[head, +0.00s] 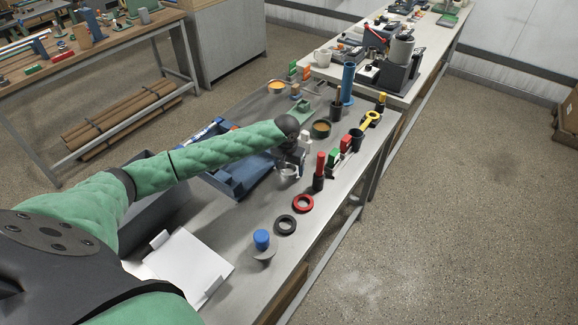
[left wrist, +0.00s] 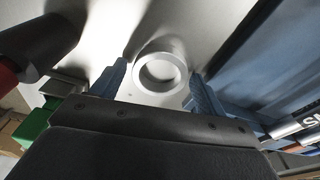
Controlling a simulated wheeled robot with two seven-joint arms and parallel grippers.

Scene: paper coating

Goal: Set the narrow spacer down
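A pale grey ring (left wrist: 137,72), which looks like the narrow spacer, appears to lie flat on the grey table (head: 262,205). In the head view the ring (head: 288,173) shows just below my left gripper (head: 291,165), partly covered by it. In the left wrist view the two blue fingers of my left gripper (left wrist: 160,82) stand apart, one on each side of the ring, with a thin gap on both sides. The gripper is open and holds nothing that I can see. My right gripper is out of view.
A red ring (head: 303,204) and a black ring (head: 286,224) lie nearer the front. A red-topped black cylinder (head: 319,172) stands close on the right. A blue tray (head: 226,186) is close on the left. A blue-knobbed piece (head: 262,240) and a white tray (head: 187,266) are nearer me.

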